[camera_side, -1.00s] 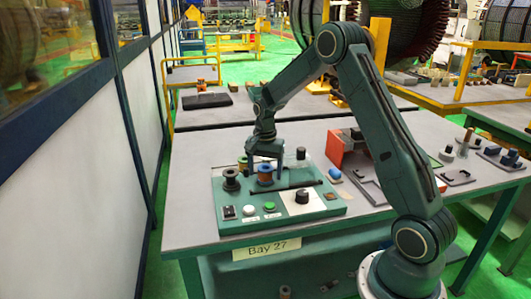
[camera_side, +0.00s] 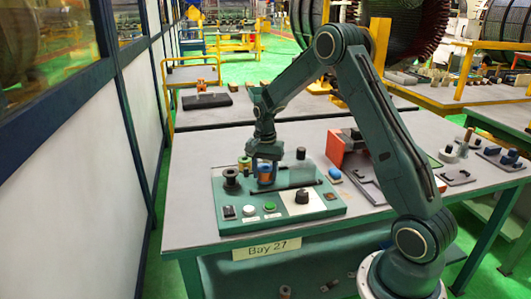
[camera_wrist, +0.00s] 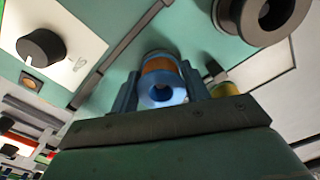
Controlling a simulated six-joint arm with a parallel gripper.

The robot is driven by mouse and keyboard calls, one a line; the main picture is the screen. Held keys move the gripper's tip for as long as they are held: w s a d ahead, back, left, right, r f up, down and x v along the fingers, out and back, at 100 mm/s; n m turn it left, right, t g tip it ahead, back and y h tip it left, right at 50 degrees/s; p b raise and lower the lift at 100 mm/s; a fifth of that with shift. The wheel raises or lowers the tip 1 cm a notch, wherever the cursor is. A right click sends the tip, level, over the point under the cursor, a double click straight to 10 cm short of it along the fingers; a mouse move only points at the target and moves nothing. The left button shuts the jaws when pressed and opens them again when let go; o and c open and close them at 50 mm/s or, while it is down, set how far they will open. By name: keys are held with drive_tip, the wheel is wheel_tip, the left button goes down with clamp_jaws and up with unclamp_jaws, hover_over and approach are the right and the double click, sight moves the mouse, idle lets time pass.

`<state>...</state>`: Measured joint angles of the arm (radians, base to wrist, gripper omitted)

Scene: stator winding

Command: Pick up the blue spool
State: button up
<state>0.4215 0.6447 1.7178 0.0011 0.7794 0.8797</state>
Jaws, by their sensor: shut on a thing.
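The blue spool (camera_side: 265,172), with a copper-orange winding, stands on the green panel (camera_side: 225,205) in the side view. My gripper (camera_side: 265,172) points down over it with one finger on each side, shut on the spool. In the wrist view the blue spool (camera_wrist: 162,86) sits between the two fingers of my gripper (camera_wrist: 162,92), its blue flange and centre hole facing the camera. Whether its base touches the panel is hidden.
A dark spool (camera_side: 231,180) stands close to the left, also in the wrist view (camera_wrist: 262,15). A yellow-green spool (camera_side: 244,163) is just behind. A black knob (camera_side: 302,196) is at front right. An orange-red bracket (camera_side: 338,148) stands to the right.

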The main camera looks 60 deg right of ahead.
drive_tip(key=shift+r, duration=0.15)
wheel_tip(320, 180, up, 20)
idle(0.8)
drive_tip(key=shift+f, duration=0.2)
